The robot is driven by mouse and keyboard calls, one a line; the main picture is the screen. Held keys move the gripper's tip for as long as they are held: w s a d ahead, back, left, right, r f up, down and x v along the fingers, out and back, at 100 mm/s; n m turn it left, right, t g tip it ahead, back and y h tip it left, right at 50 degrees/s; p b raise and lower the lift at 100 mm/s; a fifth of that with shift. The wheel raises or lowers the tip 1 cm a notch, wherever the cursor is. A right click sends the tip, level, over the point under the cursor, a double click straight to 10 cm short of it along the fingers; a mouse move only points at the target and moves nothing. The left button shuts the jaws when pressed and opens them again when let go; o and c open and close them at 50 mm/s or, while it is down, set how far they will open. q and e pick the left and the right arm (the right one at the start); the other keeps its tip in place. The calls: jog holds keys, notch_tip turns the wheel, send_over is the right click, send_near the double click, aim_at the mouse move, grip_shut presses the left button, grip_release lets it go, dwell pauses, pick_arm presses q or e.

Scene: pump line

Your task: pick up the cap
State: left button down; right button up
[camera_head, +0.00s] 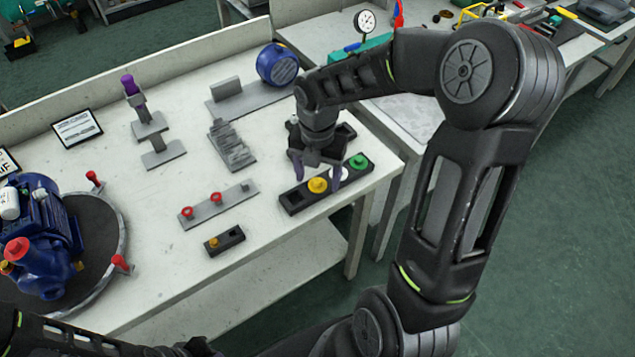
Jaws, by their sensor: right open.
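A dark tray (295,205) near the right end of the white table holds a yellow cap (317,186), a white cap (343,172) and a green cap (358,161). My right gripper (317,172) points down over this tray, open, with its fingers close to the yellow and white caps. One finger partly hides the white cap. I cannot tell whether the fingers touch any cap. My left arm (90,343) lies along the bottom left edge of the view; its dark end (198,347) is cut off, so its jaws cannot be made out.
A blue pump (45,240) stands on a round plate at the left, with red handles around the rim. A grey rack (235,200) with red parts and a small dark block (224,240) lie left of the tray. A stepped grey block (232,145) and blue motor (277,65) stand behind.

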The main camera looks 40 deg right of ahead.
dwell(0.6)
jog(key=shift+f, duration=0.1)
grip_shut()
dwell(0.5)
